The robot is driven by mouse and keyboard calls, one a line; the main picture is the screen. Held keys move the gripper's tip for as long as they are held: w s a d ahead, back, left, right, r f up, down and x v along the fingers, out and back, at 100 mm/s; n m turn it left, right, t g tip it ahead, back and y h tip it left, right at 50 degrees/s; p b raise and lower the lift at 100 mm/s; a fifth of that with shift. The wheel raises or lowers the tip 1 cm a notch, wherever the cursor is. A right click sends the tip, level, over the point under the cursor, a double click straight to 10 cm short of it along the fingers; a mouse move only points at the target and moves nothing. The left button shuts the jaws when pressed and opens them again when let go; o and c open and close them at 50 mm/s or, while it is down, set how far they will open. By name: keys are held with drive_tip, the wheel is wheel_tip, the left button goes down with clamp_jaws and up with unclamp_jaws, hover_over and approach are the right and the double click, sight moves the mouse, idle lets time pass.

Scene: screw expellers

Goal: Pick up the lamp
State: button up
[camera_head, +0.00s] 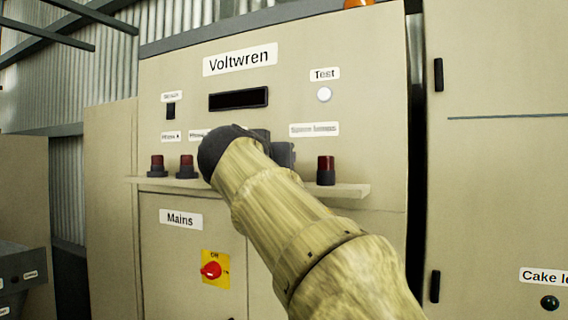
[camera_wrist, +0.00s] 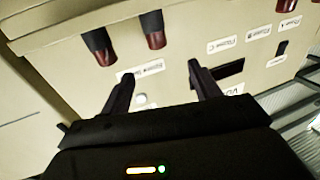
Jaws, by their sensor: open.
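Dark red lamps with dark bases stand on a narrow shelf (camera_head: 352,190) of the Voltwren cabinet. In the head view, one lamp (camera_head: 157,166) and a second lamp (camera_head: 187,167) are at the left, and another lamp (camera_head: 326,171) is at the right, under a blurred label. The wrist view, turned nearly upside down, shows two lamps (camera_wrist: 100,46) (camera_wrist: 154,30) beyond the fingertips. My gripper (camera_wrist: 161,70) is open and empty, its fingers apart and pointing toward the panel. In the head view my arm hides the shelf's middle and most of the gripper.
The cabinet panel (camera_head: 285,70) carries a dark display (camera_head: 238,98) and a white Test button (camera_head: 324,94). Below the shelf is a red Mains switch (camera_head: 211,270) on a yellow plate. Another cabinet (camera_head: 500,180) stands at the right. The space before the right lamp looks clear.

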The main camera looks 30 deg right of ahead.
drive_tip(key=p+x, duration=0.4)
drive_tip(key=x, duration=0.4)
drive_tip(key=shift+r, duration=0.1)
drive_tip(key=shift+d, duration=0.1)
drive_tip(key=shift+w+d+p, duration=0.45)
drive_tip(key=shift+w+p, duration=0.1)
drive_tip(key=shift+p, duration=0.4)
drive_tip(key=p+x, duration=0.2)
drive_tip(key=x, duration=0.1)
drive_tip(key=shift+d+f, duration=0.1)
drive_tip(key=shift+f, duration=0.1)
drive_tip(key=shift+w+d+f+p, duration=0.2)
drive_tip(key=shift+w+d+p, duration=0.05)
drive_tip(key=shift+w+p, duration=0.05)
drive_tip(key=shift+s, duration=0.1)
